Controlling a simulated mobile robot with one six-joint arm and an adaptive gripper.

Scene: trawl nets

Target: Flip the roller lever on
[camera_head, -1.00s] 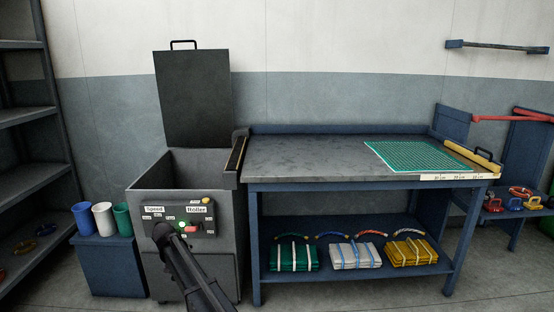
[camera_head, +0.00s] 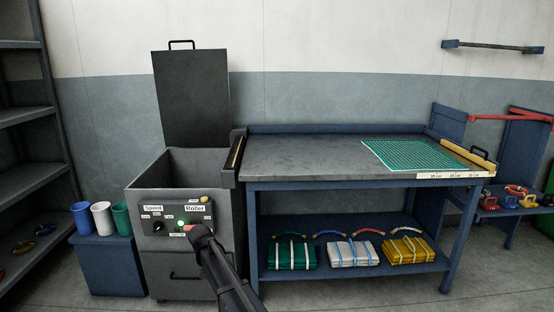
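The control panel (camera_head: 172,218) is a dark plate on the front of the grey machine (camera_head: 150,260). It carries a "Speed" label (camera_head: 153,208) above a black knob (camera_head: 158,227) and a "Roller" label (camera_head: 195,209) on its right. A small green button (camera_head: 181,222) sits below and left of the "Roller" label, with a bit of red beside it. My gripper (camera_head: 196,232) is at the panel's lower right, below the "Roller" label. It covers that part of the panel, so I cannot make out the roller lever. I cannot tell whether it touches the panel or how its fingers stand.
The machine's black lid (camera_head: 190,98) stands open. A blue workbench (camera_head: 300,168) with a green mat (camera_head: 412,154) is on the right. A blue cabinet (camera_head: 105,265) with several cups is on the left. The floor (camera_head: 340,290) in front is clear.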

